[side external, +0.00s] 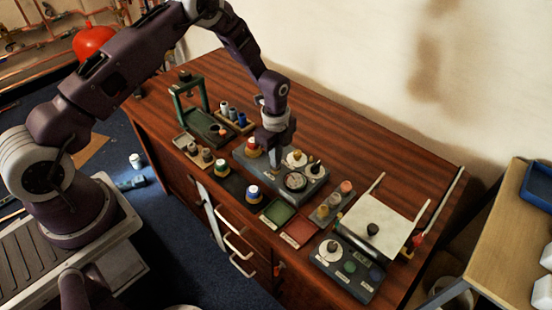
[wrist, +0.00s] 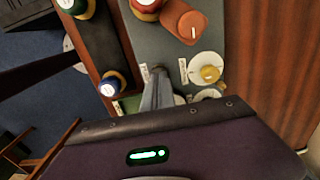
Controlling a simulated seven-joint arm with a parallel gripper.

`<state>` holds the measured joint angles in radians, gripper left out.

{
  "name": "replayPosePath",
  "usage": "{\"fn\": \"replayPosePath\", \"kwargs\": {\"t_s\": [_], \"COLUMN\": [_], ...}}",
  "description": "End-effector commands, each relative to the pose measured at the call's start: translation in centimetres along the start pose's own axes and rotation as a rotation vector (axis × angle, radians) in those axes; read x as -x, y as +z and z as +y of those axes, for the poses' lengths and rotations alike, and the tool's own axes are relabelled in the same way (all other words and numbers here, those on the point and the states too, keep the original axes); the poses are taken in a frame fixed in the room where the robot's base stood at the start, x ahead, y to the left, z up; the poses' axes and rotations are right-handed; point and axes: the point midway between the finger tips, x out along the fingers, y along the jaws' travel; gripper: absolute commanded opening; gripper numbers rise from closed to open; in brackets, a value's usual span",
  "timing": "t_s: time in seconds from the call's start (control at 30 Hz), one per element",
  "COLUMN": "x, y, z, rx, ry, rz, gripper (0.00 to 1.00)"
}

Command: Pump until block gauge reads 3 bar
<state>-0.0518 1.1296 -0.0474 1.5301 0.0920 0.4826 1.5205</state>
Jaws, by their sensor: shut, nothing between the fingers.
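The grey block (side external: 312,188) sits near the middle of the bench, with a round gauge (side external: 295,180) on its top. The gauge reading is too small to make out. My gripper (side external: 275,158) points down over the block, to the left of the gauge, with its fingers shut and empty. In the wrist view the shut fingers (wrist: 158,72) are over the grey block (wrist: 150,48). An orange knob (wrist: 188,22) stands on the block beyond the fingertips; I cannot tell whether it is the pump. Contact with the block is unclear.
A white dial with a yellow knob (wrist: 208,72) is right of the fingers. Green (side external: 278,211) and red (side external: 299,229) trays lie in front of the block. A green frame (side external: 191,100) stands behind left.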

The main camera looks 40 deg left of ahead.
Motion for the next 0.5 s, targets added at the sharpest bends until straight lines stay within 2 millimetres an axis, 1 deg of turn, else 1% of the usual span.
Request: {"fn": "replayPosePath", "kwargs": {"t_s": [0.3,0.4,0.5], "x": [7.7,9.9,11.6], "y": [0.1,0.0,0.0], "z": [-0.1,-0.1,-0.1], "rx": [0.0,0.0,0.001], "ry": [-0.006,-0.005,-0.005], "rz": [0.0,0.0,0.0], "gripper": [0.0,0.0,0.0]}}
